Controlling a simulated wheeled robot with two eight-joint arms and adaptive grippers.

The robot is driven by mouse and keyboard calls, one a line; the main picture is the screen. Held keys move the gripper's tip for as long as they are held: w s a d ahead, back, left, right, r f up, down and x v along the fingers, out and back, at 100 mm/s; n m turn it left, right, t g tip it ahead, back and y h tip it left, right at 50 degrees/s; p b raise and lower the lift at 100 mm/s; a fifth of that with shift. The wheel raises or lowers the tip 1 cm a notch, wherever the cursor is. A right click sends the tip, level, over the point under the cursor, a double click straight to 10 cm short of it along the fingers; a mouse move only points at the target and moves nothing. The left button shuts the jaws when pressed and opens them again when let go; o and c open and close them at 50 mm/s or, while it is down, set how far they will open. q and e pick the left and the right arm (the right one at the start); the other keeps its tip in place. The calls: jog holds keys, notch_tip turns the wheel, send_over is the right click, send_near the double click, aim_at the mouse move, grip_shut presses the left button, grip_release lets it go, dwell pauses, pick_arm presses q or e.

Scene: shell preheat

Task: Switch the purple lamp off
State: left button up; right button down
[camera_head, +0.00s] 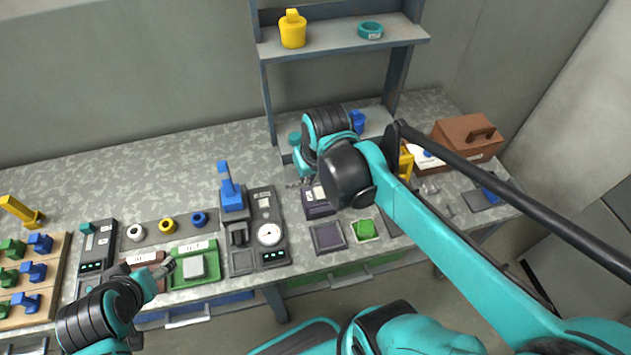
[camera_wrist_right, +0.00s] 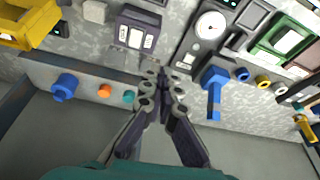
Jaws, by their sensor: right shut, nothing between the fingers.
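A dark purple box (camera_head: 318,203) with small light-coloured switches on top stands on the bench, partly hidden by my right arm. In the right wrist view the purple box (camera_wrist_right: 138,32) shows its row of pale switches. A flat purple square panel (camera_head: 327,237) lies in front of it; I cannot tell whether it is lit. My right gripper (camera_head: 296,184) is shut and empty, just left of and behind the box. In the wrist view the right gripper's tips (camera_wrist_right: 162,80) appear below the box. My left gripper (camera_head: 167,267) is over the front left, near a green unit; its opening is unclear.
A grey unit with a round gauge (camera_head: 269,234) and a blue lever (camera_head: 229,185) stand left of the purple box. A shelf (camera_head: 336,38) rises behind. The back left bench is clear.

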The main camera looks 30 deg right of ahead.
aim_at(316, 194)
jog(key=w+d+f+m+g+p, duration=0.1)
jog(key=w+d+g+p, duration=0.1)
jog(key=w+d, duration=0.3)
jog(key=shift+w+d+g+y, duration=0.3)
jog(key=shift+w+g, duration=0.05)
jog(key=shift+g, duration=0.45)
jog(key=shift+f, duration=0.15)
jog(key=f+b, duration=0.1)
jog(key=f, duration=0.3)
jog(key=f+b, duration=0.2)
jog(key=f, duration=0.3)
jog(key=f+b, duration=0.1)
jog(key=f, duration=0.3)
jog(key=shift+a+f, duration=0.25)
jog(key=shift+f, duration=0.15)
